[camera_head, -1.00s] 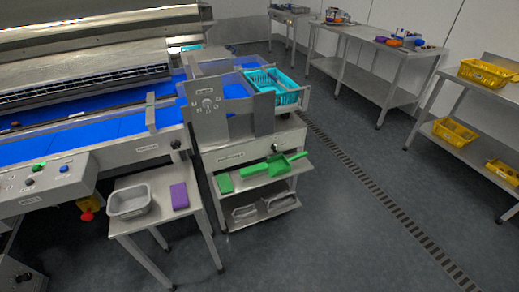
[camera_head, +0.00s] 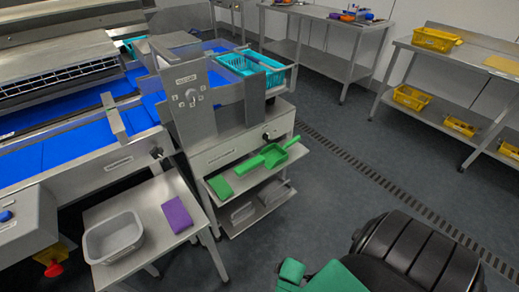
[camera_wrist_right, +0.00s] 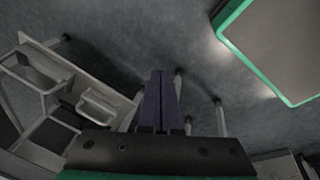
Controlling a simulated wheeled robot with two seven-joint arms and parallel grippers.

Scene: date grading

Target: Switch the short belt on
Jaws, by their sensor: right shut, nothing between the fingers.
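The short belt's blue surface (camera_head: 222,77) shows behind an upright steel plate at the end of the line. A cabinet front (camera_head: 236,148) below it carries a small dark knob (camera_head: 266,135); its setting is too small to read. My right arm shows at the lower right of the head view, well apart from the knob. In the right wrist view my right gripper (camera_wrist_right: 161,74) has its two dark fingers together, empty, above the floor. My left gripper is not in view.
A side table (camera_head: 150,200) holds a grey tub (camera_head: 114,238) and a purple block (camera_head: 177,214). A teal basket (camera_head: 262,67) stands beside the belt. Open floor (camera_head: 330,185) lies right of the cabinet.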

